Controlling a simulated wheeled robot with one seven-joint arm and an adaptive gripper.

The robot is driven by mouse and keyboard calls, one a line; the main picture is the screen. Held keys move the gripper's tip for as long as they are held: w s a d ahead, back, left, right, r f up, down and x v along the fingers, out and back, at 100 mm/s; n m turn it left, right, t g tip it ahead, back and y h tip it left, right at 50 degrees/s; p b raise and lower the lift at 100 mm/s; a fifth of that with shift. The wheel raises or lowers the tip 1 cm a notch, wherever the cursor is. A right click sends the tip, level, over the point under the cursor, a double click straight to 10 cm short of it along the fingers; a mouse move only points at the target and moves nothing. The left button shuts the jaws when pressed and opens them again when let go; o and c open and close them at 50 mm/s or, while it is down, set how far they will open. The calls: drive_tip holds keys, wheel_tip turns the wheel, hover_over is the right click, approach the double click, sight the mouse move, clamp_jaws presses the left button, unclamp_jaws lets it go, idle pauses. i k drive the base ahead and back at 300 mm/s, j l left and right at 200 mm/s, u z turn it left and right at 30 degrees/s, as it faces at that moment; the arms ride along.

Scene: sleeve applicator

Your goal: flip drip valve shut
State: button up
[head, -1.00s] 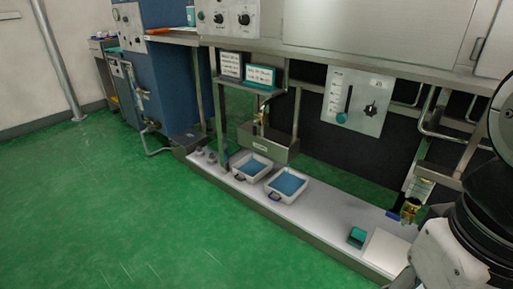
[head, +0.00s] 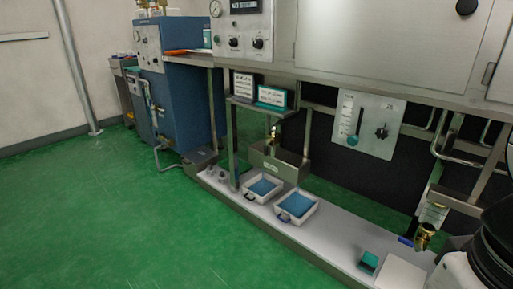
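Two brass valves show in the head view, and I cannot tell from the picture which is the drip valve. One brass valve (head: 424,237) is at the lower right, under a metal bracket, with a blue handle (head: 405,241) pointing left. The other brass fitting (head: 274,132) is small and sits above a steel trough (head: 283,165) near the middle; its handle is too small to read. Part of my arm fills the lower right corner, close to the right valve. My gripper is not in view.
A low shelf (head: 340,244) carries two white trays (head: 309,213) with blue inside, a teal box (head: 369,262) and a white block (head: 398,272). A panel with a knob (head: 380,131) hangs above. Blue cabinet (head: 178,95) stands left. Green floor (head: 120,220) is clear at left.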

sight(267, 147)
drive_tip(key=i+u, duration=0.1)
drive_tip(key=u, duration=0.3)
drive_tip(key=i+u, duration=0.1)
drive_tip(key=u, duration=0.25)
drive_tip(key=i+l+u, duration=0.6)
drive_tip(key=i+l, duration=0.65)
drive_tip(key=l, duration=0.1)
